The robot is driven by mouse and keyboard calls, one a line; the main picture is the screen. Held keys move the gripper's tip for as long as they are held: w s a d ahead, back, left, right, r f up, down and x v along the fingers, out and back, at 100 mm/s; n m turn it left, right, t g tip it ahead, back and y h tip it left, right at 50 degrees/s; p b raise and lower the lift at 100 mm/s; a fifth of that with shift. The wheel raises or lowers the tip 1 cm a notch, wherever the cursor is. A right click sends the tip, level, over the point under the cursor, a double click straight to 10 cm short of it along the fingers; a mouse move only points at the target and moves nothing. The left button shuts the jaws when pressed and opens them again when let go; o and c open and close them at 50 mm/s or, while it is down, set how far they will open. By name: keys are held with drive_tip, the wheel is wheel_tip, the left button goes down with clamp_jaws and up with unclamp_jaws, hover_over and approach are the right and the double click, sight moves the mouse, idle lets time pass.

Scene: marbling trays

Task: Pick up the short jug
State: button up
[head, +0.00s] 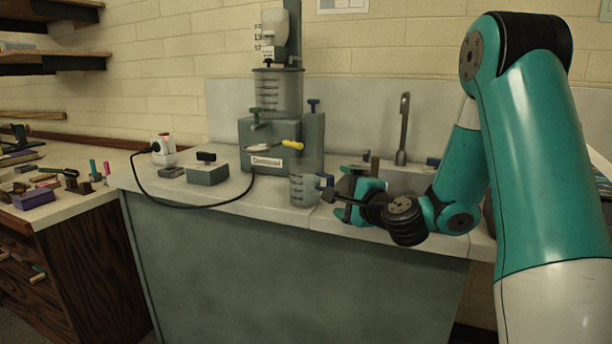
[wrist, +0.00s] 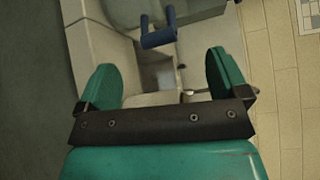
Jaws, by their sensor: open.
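The short jug (head: 304,188) is a small grey see-through vessel with measuring marks. It stands upright at the front of the counter, below the grey dispenser, with a dark blue handle on its right. My gripper (head: 352,196) is just right of the jug, at about counter height, and partly overlaps the handle side in the head view. In the wrist view my gripper (wrist: 163,76) has its two teal fingers wide apart with nothing held between them. The blue handle (wrist: 158,34) shows ahead of the fingertips at the top, and the jug is cut off by the frame edge.
A grey dispenser (head: 258,140) with a label and a marked tank (head: 278,92) stands behind the jug. A sink and a tall grey tap (head: 402,130) are behind my gripper. A small grey box (head: 207,173) and a black cable lie to the left.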

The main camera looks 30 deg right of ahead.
sight(328, 183)
drive_tip(key=w+p, duration=0.1)
drive_tip(key=w, duration=0.2)
drive_tip(key=shift+f, duration=0.1)
drive_tip(key=w+p, duration=0.3)
drive_tip(key=w, duration=0.1)
drive_tip(key=shift+w, duration=0.2)
drive_tip(key=shift+w+f, duration=0.3)
drive_tip(key=shift+w, duration=0.1)
drive_tip(key=shift+d+r, duration=0.1)
drive_tip(key=c, duration=1.3)
drive_tip(key=shift+c, duration=0.2)
drive_tip(key=shift+r, duration=0.1)
